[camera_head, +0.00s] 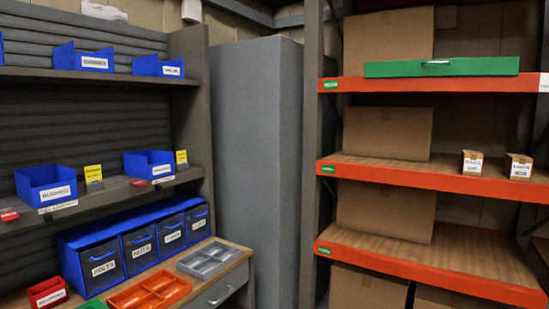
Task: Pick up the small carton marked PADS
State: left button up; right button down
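A small brown carton (472,164) stands upright on the middle orange-edged shelf of the rack at the right. The small lettering on its white front label seems to read PADS. A second small carton (519,167) of like size stands just to its right, with a gap between them; its label seems to read LIGHTS. Neither of my grippers shows in the head view.
The middle shelf (390,172) has bare board left of the small cartons, with a large carton (387,134) behind. A green case (442,67) lies on the shelf above. A grey cabinet (258,170) and a workbench with blue bins (187,228) stand to the left.

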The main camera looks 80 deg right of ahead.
aim_at(472, 160)
jog(key=z, duration=1.65)
jog(key=l+z, duration=0.1)
jog(key=z, duration=0.8)
jog(key=l+z, duration=0.1)
jog(key=z, duration=0.4)
jog(key=i+z, duration=0.1)
jog(key=z, duration=0.35)
jog(key=i+l+z, duration=0.2)
jog(key=i, duration=0.25)
jog(key=i+l+u, duration=0.1)
jog(key=u, duration=0.6)
jog(key=i+l+u, duration=0.4)
jog(key=l, duration=0.25)
jog(key=i+l+u, duration=0.2)
jog(key=l, duration=0.15)
jog(key=l+u, duration=0.2)
jog(key=l, duration=0.15)
jog(key=i+l+u, duration=0.2)
jog(key=l, duration=0.25)
